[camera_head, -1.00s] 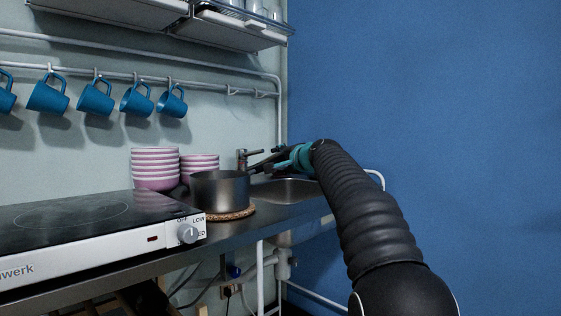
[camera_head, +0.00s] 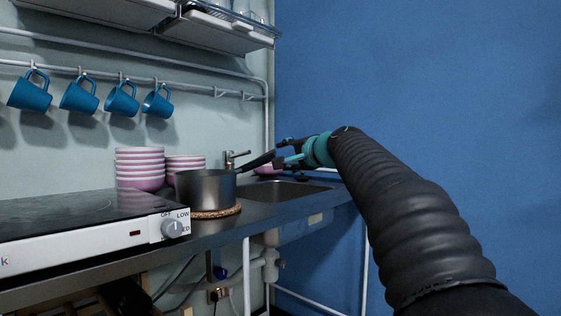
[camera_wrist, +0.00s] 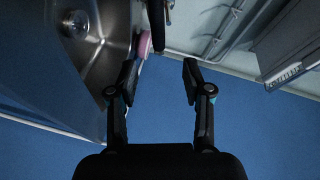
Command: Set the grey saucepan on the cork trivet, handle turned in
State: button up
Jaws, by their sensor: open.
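The grey saucepan (camera_head: 205,188) stands upright on the round cork trivet (camera_head: 216,213), whose rim shows below it in the head view. Its dark handle (camera_head: 256,160) points right, toward the sink and my gripper. My gripper (camera_head: 279,150) is open, just beyond the handle's end. In the wrist view my gripper (camera_wrist: 160,68) has its two fingers spread with nothing between the tips. A dark bar (camera_wrist: 156,22) just ahead of them looks like the handle. The pan body is not visible there.
The sink (camera_head: 284,190) is to the right and the hob (camera_head: 85,222) to the left. Blue mugs (camera_head: 122,100) hang above. A blue wall (camera_head: 430,80) bounds the right.

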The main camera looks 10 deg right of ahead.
jog(key=shift+s+d, duration=0.1)
jog(key=shift+s, duration=0.15)
jog(key=s+a+f+n+g+h, duration=0.1)
jog(key=s+a+f+n+g, duration=0.2)
jog(key=s+f, duration=0.6)
jog(key=s+a+f+n+g, duration=0.2)
jog(key=s+a+f+n, duration=0.1)
jog(key=s+f, duration=0.55)
jog(key=s+d+f+n+g+h, duration=0.2)
jog(key=s+f+n+g, duration=0.3)
jog(key=s+f, duration=1.8)
jog(key=shift+s+d+f+n+h, duration=0.25)
jog(key=shift+s+h, duration=0.3)
jog(key=shift+h, duration=0.35)
jog(key=shift+r, duration=0.15)
notch_tip(320, 180, up, 5)
jog(key=p, duration=0.4)
jog(key=shift+p, duration=0.35)
